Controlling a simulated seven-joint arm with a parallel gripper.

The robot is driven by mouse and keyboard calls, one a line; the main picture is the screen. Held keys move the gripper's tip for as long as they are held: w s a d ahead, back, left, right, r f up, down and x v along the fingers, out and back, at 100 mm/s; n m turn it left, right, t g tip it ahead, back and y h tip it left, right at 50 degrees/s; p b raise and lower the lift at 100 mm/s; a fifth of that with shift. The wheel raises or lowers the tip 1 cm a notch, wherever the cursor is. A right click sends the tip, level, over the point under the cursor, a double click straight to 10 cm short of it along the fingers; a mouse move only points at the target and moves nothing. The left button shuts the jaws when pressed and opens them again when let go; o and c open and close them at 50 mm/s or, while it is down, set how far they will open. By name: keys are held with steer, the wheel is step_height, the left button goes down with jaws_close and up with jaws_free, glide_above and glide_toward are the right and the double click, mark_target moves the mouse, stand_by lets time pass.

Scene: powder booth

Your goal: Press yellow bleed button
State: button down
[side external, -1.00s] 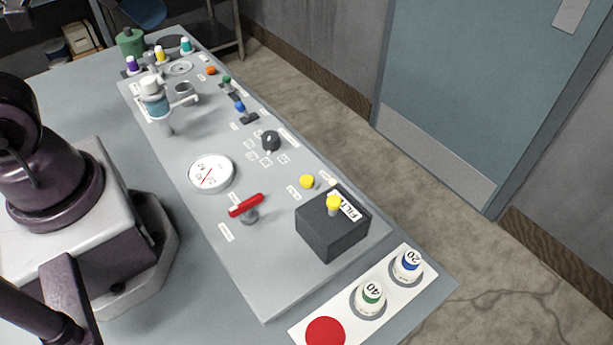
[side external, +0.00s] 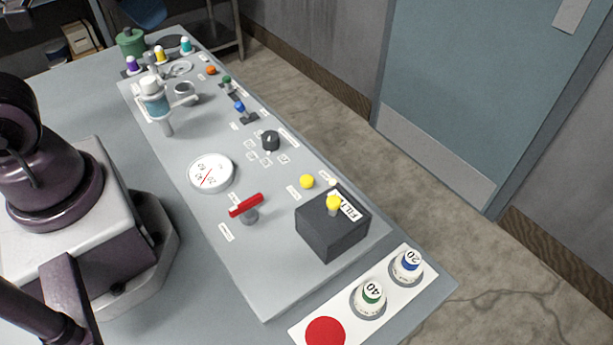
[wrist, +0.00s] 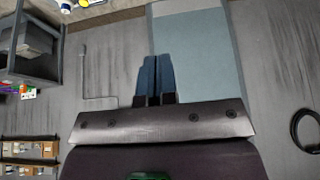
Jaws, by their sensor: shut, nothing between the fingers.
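A round yellow button (side external: 307,182) sits on the sloping grey panel (side external: 215,245), right of the white dial gauge (side external: 211,173). A second yellow knob (side external: 334,205) stands on top of a dark box (side external: 331,232) with a partly readable white label. The small labels are too blurred to tell which yellow one is the bleed button. My gripper (wrist: 157,76) shows in the wrist view with its two blue fingers together, empty, and apart from the panel. It is outside the side external view, where only other parts of my arm show at the left.
A red lever (side external: 246,205) stands left of the dark box. A white plate (side external: 390,296) at the near end holds a red disc (side external: 325,332) and two numbered cups.

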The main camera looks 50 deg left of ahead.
steer(key=shift+d, duration=0.1)
steer(key=n+t+y, duration=0.1)
steer(key=n+t, duration=0.3)
steer(key=n, duration=2.4)
glide_above(308, 182)
step_height(308, 182, down, 21)
steer(key=shift+r, duration=0.15)
steer(key=shift+f, duration=4.45)
